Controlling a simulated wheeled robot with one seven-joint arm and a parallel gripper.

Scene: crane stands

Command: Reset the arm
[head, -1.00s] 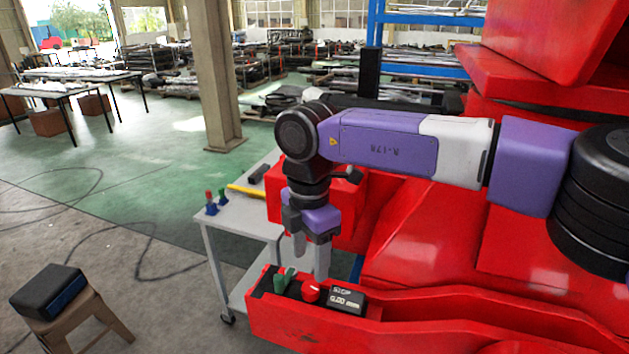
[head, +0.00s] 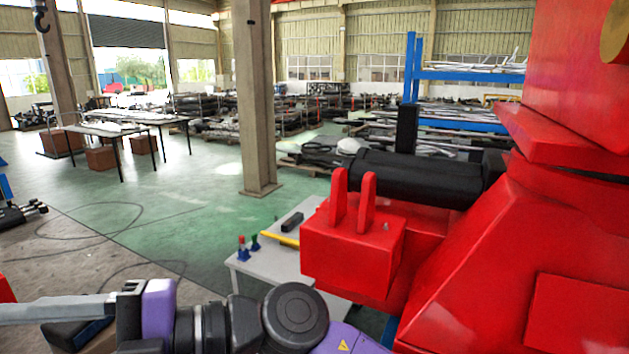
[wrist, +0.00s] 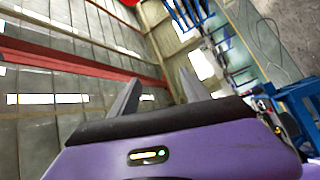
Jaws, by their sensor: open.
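My arm is folded low along the bottom left of the head view. My gripper (head: 60,307) points to the left there, with its fingers overlapping in that view. In the wrist view my gripper (wrist: 158,88) shows two grey fingers spread apart with nothing between them, so it is open and empty. Behind the fingers are the building's wall and roof beams, tilted in the picture. No object is at the fingertips.
A white table (head: 250,270) holds small red-and-blue and green-and-blue pieces, a yellow bar (head: 281,239) and a black block (head: 292,222). A large red machine (head: 530,240) fills the right. A dark box (head: 75,334) is partly hidden behind my gripper. A pillar (head: 255,100) stands behind.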

